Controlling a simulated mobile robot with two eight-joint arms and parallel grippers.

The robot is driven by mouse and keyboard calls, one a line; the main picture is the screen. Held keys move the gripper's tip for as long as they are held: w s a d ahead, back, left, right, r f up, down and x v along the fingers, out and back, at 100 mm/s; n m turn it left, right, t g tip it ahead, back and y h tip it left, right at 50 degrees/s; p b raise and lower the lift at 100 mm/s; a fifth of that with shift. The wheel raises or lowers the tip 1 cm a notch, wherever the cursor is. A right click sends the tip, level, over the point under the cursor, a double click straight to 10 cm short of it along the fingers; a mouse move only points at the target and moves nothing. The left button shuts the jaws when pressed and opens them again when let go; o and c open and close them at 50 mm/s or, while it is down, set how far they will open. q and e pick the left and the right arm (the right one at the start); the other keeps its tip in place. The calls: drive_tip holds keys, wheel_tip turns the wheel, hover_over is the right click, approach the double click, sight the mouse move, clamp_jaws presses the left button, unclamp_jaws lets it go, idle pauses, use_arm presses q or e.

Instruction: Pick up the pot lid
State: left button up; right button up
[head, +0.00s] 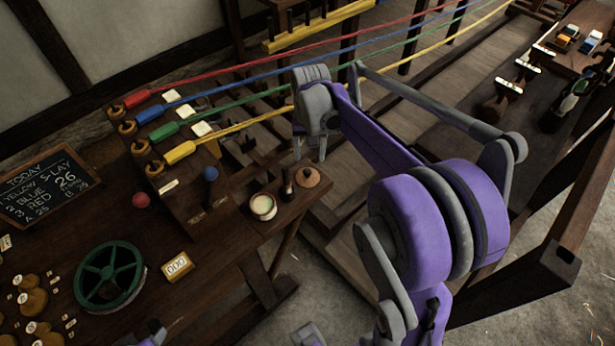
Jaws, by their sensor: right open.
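The pot lid (307,178), a round tan-brown disc with a small knob, lies on the right end of the dark wooden bench. To its left stands an open pot (263,206) with pale contents, and a dark brush-like thing (288,186) is between them. My right gripper (310,152) is open and points down. In the picture its fingertips are just above the lid, and they look apart from it; the height gap is hard to judge. Only scraps of what seems my left arm show at the bottom edge; its gripper does not show.
A blue ball (210,173), a red ball (140,200), a green reel (109,274) and a counter (177,265) are on the bench.

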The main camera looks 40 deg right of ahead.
sight(307, 171)
drive_tip(key=f, duration=0.6)
drive_tip(key=shift+a, duration=0.4)
clamp_jaws()
